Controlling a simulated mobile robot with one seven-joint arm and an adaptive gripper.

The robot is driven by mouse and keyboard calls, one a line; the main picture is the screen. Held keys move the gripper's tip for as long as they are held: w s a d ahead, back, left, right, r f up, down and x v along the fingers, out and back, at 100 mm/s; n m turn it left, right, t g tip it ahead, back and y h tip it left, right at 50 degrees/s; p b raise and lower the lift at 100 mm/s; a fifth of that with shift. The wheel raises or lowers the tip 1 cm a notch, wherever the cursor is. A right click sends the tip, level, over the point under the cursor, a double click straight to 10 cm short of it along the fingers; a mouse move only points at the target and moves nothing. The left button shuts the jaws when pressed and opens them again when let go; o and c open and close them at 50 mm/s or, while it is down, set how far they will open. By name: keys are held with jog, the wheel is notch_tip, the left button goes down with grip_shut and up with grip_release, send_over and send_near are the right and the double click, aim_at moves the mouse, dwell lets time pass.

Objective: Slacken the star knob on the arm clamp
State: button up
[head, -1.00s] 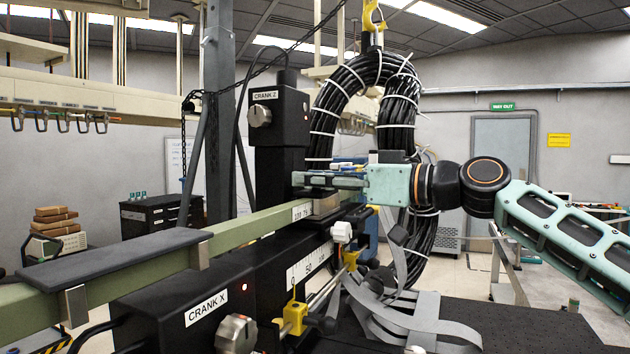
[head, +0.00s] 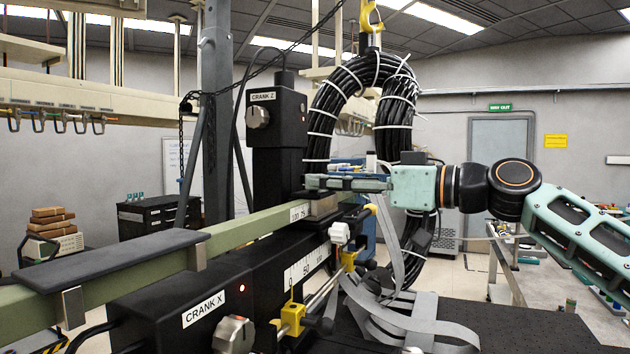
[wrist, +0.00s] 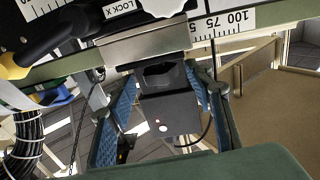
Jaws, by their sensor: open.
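The arm clamp is a metal block (head: 320,205) around the green scaled beam (head: 245,232) in the head view. In the wrist view its bright metal face (wrist: 140,45) shows near the top. A dark knob-like piece (wrist: 163,75) stands against the clamp, taken as the star knob; its lobes are not clear. In the head view a small dark part of it (head: 316,192) shows just under my fingers. My gripper (head: 314,182) is open, level, reaching in from the right just above the clamp. In the wrist view its blue-padded fingers stand on both sides of the knob; contact cannot be told.
The CRANK Z column (head: 277,135) rises close behind the fingertips. A thick black cable coil (head: 325,110) hangs beside my gripper. The CRANK X box (head: 180,315) is in front.

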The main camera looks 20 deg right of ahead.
jog(key=v, duration=0.8)
jog(key=shift+s, duration=0.1)
